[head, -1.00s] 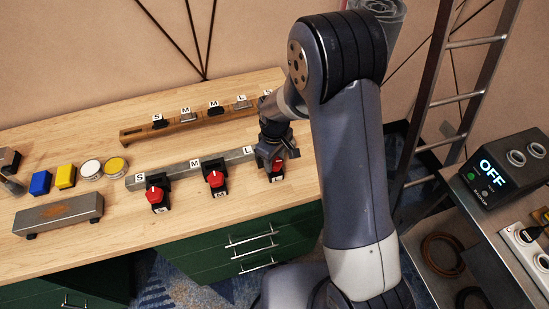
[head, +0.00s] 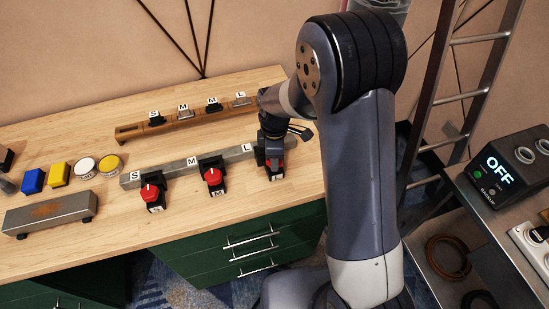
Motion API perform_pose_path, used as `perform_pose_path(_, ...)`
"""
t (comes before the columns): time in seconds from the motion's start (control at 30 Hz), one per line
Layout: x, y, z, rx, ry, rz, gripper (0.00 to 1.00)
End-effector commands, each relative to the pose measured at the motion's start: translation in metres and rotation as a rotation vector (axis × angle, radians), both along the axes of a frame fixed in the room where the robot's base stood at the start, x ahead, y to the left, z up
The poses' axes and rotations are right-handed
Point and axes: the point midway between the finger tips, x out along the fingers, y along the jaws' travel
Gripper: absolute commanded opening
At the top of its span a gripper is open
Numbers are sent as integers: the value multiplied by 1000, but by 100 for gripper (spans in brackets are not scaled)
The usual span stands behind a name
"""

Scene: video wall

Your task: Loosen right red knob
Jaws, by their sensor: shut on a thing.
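Several red knobs on black mounts sit along a grey metal bar (head: 180,169) labelled S, M and L. The left red knob (head: 150,193) and the middle red knob (head: 213,175) are in plain view. The right red knob (head: 277,166) is at the L end, mostly hidden by my gripper (head: 275,160). My gripper comes down over it from above and is shut on it. How far the right knob is turned cannot be seen.
A wooden rail (head: 180,120) with black and metal clips lies behind the bar. Blue and yellow blocks, round pieces and a grey metal block (head: 50,212) sit at left. A ladder (head: 450,100) and a box reading OFF (head: 500,172) stand at right.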

Motion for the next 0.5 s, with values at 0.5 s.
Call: perform_pose_path(0.5, 1, 0, -1, 1, -3, 491, 20)
